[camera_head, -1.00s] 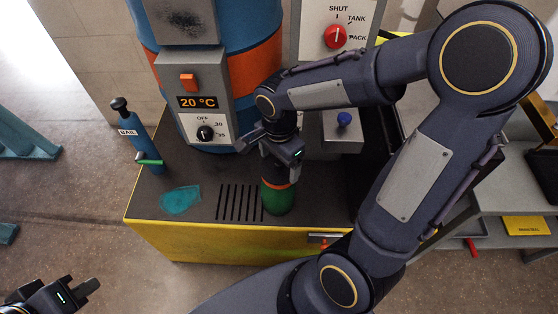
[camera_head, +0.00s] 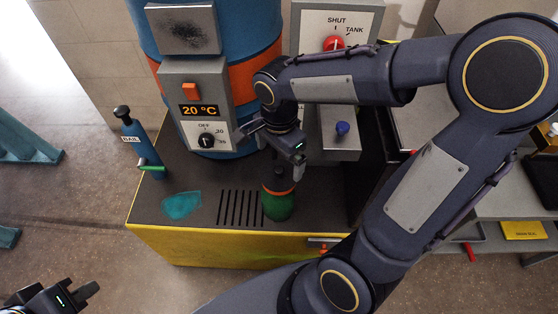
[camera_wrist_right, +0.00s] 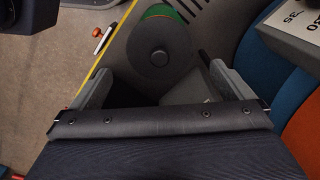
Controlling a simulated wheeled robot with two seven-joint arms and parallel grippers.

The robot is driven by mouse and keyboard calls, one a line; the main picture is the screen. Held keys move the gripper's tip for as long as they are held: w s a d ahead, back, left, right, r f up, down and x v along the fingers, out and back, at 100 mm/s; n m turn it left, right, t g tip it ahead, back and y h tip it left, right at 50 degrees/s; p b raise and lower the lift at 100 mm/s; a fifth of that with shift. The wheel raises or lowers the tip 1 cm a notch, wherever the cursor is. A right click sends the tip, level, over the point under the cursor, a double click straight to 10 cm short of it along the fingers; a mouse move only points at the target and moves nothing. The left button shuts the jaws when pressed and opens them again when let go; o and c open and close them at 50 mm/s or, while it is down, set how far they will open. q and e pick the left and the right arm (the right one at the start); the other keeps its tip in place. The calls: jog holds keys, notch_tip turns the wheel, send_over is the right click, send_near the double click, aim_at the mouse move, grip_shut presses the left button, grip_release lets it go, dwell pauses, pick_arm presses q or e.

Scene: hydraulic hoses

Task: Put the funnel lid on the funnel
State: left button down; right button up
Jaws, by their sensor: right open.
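The funnel (camera_head: 278,207) is green with an orange band and stands upright at the front of the dark machine top. The dark round funnel lid (camera_head: 279,183) with a small knob lies on top of the funnel. In the right wrist view the lid (camera_wrist_right: 150,58) covers most of the round opening, with a green and orange rim (camera_wrist_right: 160,12) showing at its far side. My right gripper (camera_head: 274,150) is open and empty just above the lid, its fingers apart from it. My left gripper (camera_head: 76,296) is at the lower left, far from both; its jaw gap is unclear.
A blue tank with a control box (camera_head: 194,100) stands behind. A blue bottle (camera_head: 140,145) with a green-handled part stands at the left edge of the top. A teal patch (camera_head: 181,206) and slots (camera_head: 240,208) are left of the funnel. A valve panel is behind right.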

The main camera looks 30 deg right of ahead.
aim_at(279, 169)
notch_tip(279, 169, up, 6)
jog(key=p, duration=0.2)
jog(key=s+a+r+n+t+y, duration=0.1)
jog(key=s+n+t+y, duration=0.2)
jog(key=s+n, duration=0.8)
jog(key=n+t, duration=0.2)
jog(key=shift+s+r+n+t+y, duration=0.25)
jog(key=shift+s+n+t+y, duration=0.05)
jog(key=shift+s+n+y, duration=0.1)
notch_tip(279, 169, up, 19)
jog(key=p, duration=1.8)
jog(key=shift+p, duration=0.35)
